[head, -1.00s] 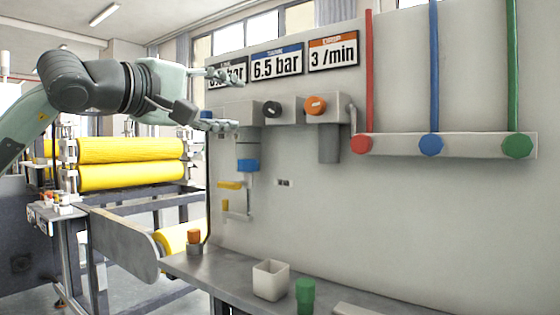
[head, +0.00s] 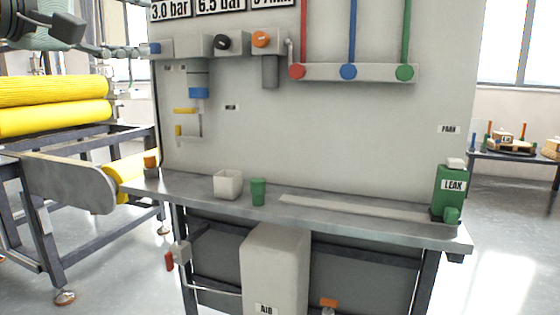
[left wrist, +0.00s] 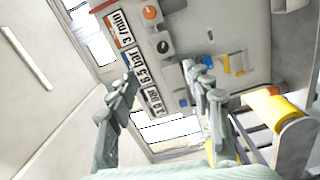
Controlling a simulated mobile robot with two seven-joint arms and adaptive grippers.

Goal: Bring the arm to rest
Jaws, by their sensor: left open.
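My left gripper (head: 125,50) is at the upper left of the head view, partly cut off by the top edge. In the left wrist view its two fingers (left wrist: 164,85) stand wide apart with nothing between them. In the head view its lower finger overlaps the left end of the grey regulator row by the blue knob (head: 154,48); I cannot tell the gap in depth. The black knob (head: 222,42) and orange knob (head: 261,39) are to the right of it. My right gripper is not in view.
The wall panel (head: 350,130) carries red (head: 297,71), blue (head: 348,71) and green (head: 404,72) valves. On the bench (head: 330,226) stand a white bin (head: 228,184), a green cup (head: 258,191) and a green LEAK bottle (head: 449,190). Yellow rollers (head: 50,118) are at left.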

